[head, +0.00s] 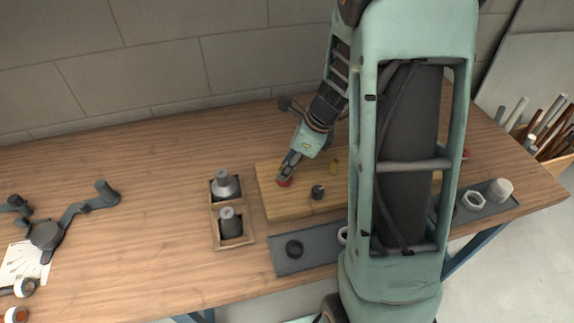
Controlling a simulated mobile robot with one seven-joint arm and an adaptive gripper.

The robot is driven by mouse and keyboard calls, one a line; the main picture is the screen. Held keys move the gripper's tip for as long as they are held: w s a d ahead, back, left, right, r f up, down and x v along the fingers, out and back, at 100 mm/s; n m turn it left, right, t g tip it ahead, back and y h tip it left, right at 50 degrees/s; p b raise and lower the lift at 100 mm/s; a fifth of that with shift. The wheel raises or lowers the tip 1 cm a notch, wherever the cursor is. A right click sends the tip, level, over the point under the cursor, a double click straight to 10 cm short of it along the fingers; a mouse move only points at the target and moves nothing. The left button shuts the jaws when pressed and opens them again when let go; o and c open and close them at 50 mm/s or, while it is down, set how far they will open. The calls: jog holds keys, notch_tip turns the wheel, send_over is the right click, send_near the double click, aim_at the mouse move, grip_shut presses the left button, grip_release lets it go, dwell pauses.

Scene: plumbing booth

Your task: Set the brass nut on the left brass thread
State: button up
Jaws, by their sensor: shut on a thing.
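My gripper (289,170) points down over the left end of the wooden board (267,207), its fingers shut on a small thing. I take this to be the brass nut, but it is mostly hidden by the fingers and too small to make out. A reddish round piece (284,183) shows right at the fingertips; I cannot tell whether they touch it. A small brass-coloured upright piece (334,167) stands on the board to the right of the gripper. No brass thread can be seen clearly under the gripper.
A dark fitting (317,191) stands on the board near the gripper. A wooden holder (233,243) with two grey metal parts is left of the board. My arm hides the board's right part.

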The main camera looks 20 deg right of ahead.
jog(key=shift+f+m+t+h+p, duration=0.1)
jog(key=shift+m+t+h+p, duration=0.4)
jog(key=shift+m, duration=0.9)
jog(key=shift+m+t+h+p, duration=0.3)
jog(key=shift+m+p, duration=0.25)
jog(key=shift+m, duration=0.85)
jog(key=o, duration=1.2)
jog(key=shift+o, duration=0.5)
jog(key=o, duration=0.8)
jog(key=shift+c, duration=0.2)
